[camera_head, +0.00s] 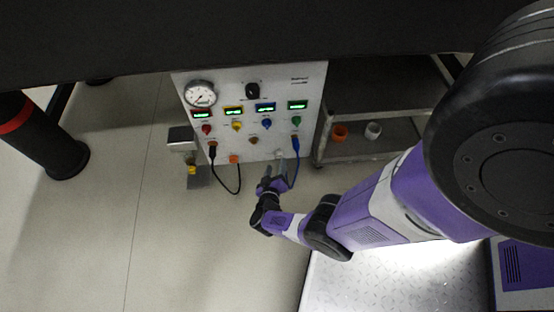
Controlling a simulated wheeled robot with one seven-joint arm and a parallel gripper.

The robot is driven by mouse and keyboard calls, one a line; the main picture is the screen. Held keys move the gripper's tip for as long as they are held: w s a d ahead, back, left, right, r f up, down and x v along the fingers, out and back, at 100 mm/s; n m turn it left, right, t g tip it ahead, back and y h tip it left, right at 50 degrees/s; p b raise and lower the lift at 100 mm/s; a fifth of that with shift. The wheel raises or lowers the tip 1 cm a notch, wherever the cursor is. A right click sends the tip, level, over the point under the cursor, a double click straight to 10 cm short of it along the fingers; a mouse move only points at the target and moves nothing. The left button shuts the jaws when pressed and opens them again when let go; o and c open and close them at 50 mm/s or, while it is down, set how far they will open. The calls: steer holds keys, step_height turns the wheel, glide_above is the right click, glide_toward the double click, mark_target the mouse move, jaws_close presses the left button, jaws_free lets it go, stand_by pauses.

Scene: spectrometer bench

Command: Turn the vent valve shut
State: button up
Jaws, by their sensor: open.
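A white panel (275,79) stands below the dark bench top. It carries a black knob (252,91) at the top and red (206,129), yellow (237,126), blue (267,124) and green (296,120) knobs under lit displays. The labels are too small to read, so I cannot tell which part is the vent valve. My gripper (274,173) is open, just below the panel's lower edge near a pale fitting (279,154). Its fingers point up toward the panel. I see nothing held, and contact with the fitting cannot be made out.
A round gauge (200,93) sits at the panel's upper left. A black cable (239,181) and a blue cable (296,165) hang near my gripper. A bracket with a yellow part (191,169) is to the left. A grey shelf (375,100) holds orange and white cups.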

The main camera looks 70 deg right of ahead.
steer(key=shift+p+v, duration=0.35)
steer(key=shift+v, duration=1.2)
